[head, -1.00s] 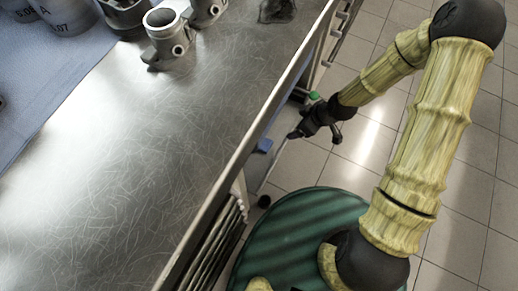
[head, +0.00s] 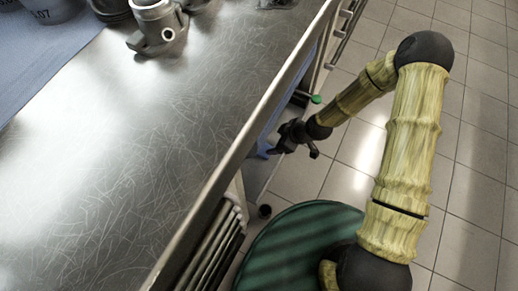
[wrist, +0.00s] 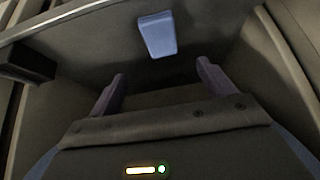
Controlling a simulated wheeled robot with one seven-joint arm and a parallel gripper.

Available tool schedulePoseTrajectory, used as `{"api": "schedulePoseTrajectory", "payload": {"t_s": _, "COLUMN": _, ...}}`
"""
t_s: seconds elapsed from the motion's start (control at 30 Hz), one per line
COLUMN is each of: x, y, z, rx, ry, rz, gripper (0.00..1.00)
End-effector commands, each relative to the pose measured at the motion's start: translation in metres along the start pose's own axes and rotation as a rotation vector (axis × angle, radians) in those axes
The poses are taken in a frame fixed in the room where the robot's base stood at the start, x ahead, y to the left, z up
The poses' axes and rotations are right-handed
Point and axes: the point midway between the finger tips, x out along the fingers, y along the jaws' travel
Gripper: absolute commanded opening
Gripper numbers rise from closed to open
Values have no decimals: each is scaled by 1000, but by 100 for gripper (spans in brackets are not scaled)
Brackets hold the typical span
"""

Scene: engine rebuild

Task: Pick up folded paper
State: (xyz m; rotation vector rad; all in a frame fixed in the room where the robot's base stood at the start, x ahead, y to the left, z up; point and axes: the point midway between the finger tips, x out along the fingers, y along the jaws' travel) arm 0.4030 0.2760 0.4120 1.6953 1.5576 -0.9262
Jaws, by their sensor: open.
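A small blue folded piece (wrist: 157,35), which looks like the folded paper, shows in the wrist view. It lies just beyond the fingertips, roughly centred between them, on a dark grey surface. My gripper (wrist: 160,72) is open, its two purple-grey fingers apart with nothing between them. In the head view, my gripper (head: 274,148) is beside the workbench, below its top edge. There the blue piece (head: 264,149) is mostly hidden by the gripper. I cannot tell the exact gap between fingers and paper.
The steel workbench (head: 110,160) fills the left, with a metal engine part (head: 156,25) and a blue mat (head: 40,55) on top. Its raised front edge (head: 235,150) runs close to my gripper. A dark block (wrist: 27,65) stands left in the wrist view. Tiled floor (head: 470,150) is open at right.

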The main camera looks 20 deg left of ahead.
Motion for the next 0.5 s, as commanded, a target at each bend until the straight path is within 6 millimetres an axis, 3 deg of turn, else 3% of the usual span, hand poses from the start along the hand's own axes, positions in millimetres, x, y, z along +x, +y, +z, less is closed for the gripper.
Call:
{"api": "schedulePoseTrajectory", "payload": {"t_s": 0.03, "x": 13, "y": -1, "z": 2, "rx": 0, "ry": 0, "rz": -1, "gripper": 82}}
{"api": "schedulePoseTrajectory", "payload": {"t_s": 0.3, "x": 60, "y": 0, "z": 2, "rx": 0, "ry": 0, "rz": 0, "gripper": 82}}
{"api": "schedulePoseTrajectory", "payload": {"t_s": 0.5, "x": 75, "y": 0, "z": 0, "rx": -1, "ry": 0, "rz": 0, "gripper": 82}}
